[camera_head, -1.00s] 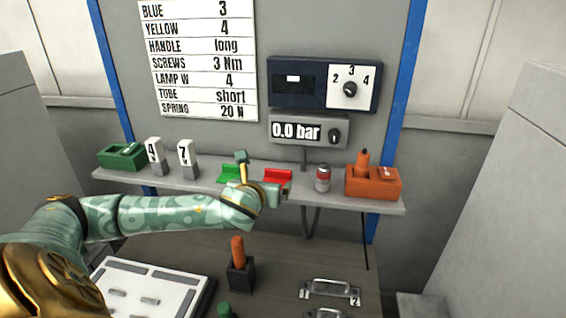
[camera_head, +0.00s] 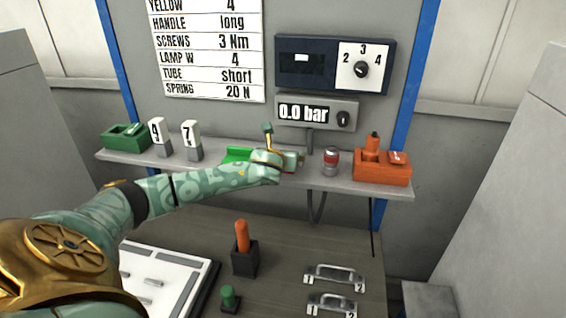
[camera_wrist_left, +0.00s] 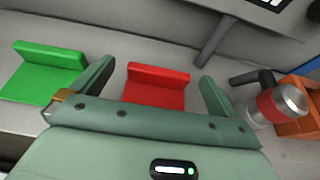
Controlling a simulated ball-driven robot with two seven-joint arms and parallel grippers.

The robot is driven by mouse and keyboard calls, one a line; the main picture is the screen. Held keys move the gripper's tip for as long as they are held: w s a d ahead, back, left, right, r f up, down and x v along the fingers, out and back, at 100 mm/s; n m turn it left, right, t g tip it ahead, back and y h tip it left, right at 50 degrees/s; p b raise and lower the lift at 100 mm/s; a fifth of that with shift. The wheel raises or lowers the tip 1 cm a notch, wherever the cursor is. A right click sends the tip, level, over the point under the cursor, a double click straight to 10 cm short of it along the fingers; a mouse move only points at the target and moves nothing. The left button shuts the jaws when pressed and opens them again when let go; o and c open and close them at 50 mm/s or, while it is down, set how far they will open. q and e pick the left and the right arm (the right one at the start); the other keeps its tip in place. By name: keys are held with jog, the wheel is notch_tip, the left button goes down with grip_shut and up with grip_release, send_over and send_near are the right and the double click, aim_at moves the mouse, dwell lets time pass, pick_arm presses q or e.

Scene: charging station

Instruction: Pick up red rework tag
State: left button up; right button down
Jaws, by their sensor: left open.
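The red rework tag (camera_wrist_left: 155,92) is an L-shaped red piece with a raised back edge, resting on the grey shelf in the left wrist view. My left gripper (camera_wrist_left: 156,76) is open, with one finger on each side of the red tag. I see gaps between the tag and both fingers. In the head view my left gripper (camera_head: 285,155) is over the shelf and hides nearly all of the red tag. My right gripper is not in view.
A green tag (camera_wrist_left: 45,75) lies left of the left finger. A red-and-silver cylinder (camera_wrist_left: 275,104) and an orange box (camera_head: 382,170) stand to the right on the shelf (camera_head: 225,172). The pressure display (camera_head: 314,111) is above. Number blocks (camera_head: 190,140) stand further left.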

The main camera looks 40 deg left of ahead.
pick_arm(q)
jog(key=x, duration=0.3)
jog(key=shift+w+d+f, duration=0.1)
jog(key=shift+f, duration=0.15)
jog(key=shift+r, duration=0.1)
jog(key=c, duration=1)
jog(key=shift+r, duration=0.65)
jog(key=s+d+r+p, duration=0.2)
jog(key=s+d+r, duration=0.5)
jog(key=s+r, duration=0.4)
jog(key=shift+s+d+r+p, duration=0.35)
jog(key=shift+s+d+r, duration=0.05)
jog(key=shift+s, duration=0.05)
